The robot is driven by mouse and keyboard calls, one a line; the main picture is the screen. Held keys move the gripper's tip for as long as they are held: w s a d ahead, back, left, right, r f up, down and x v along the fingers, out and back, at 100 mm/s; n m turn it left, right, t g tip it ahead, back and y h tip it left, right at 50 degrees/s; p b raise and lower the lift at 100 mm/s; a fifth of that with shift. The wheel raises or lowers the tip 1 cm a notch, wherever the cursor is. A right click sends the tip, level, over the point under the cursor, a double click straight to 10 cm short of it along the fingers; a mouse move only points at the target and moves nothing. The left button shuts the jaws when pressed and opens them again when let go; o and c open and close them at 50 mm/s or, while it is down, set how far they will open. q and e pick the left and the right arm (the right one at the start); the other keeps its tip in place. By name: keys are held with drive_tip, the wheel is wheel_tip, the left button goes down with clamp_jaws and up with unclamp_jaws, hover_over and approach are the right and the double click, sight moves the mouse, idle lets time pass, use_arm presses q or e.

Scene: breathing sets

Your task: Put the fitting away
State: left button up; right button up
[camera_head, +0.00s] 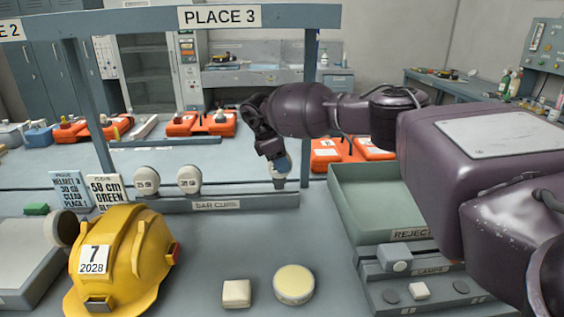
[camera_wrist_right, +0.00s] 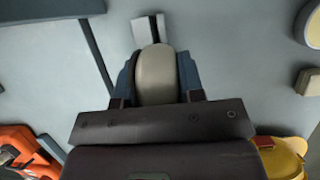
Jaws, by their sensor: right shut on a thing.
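My right gripper (camera_head: 278,166) is above the right end of the grey rail (camera_head: 240,201) labelled "EAR CUPS". In the wrist view the gripper (camera_wrist_right: 156,80) is shut on a beige, rounded ear cup (camera_wrist_right: 156,76), with a blue-grey finger on each side. A pale piece with a dark slot (camera_wrist_right: 148,30) shows beyond the cup; I cannot tell whether it belongs to it. Two pale ear cups (camera_head: 146,181) (camera_head: 189,179) stand on the rail's left part. Whether the held cup touches the rail is hidden. My left gripper is not in view.
A yellow helmet (camera_head: 135,250) marked 7 stands at the front left. A cream block (camera_head: 236,293) and a round cream tin (camera_head: 294,284) lie in front of the rail. A green reject tray (camera_head: 370,200) and a lamps rack (camera_head: 425,275) are at right. Grey posts (camera_head: 88,100) carry the PLACE 3 beam.

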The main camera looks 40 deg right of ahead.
sight(282, 184)
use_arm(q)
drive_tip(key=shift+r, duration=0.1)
use_arm(e)
drive_tip(key=shift+f, duration=1.85)
drive_tip(key=o, duration=0.9)
drive_tip(key=shift+o, duration=0.2)
drive_tip(key=p+v, duration=0.1)
drive_tip(key=v, duration=0.8)
drive_tip(key=shift+v, duration=0.85)
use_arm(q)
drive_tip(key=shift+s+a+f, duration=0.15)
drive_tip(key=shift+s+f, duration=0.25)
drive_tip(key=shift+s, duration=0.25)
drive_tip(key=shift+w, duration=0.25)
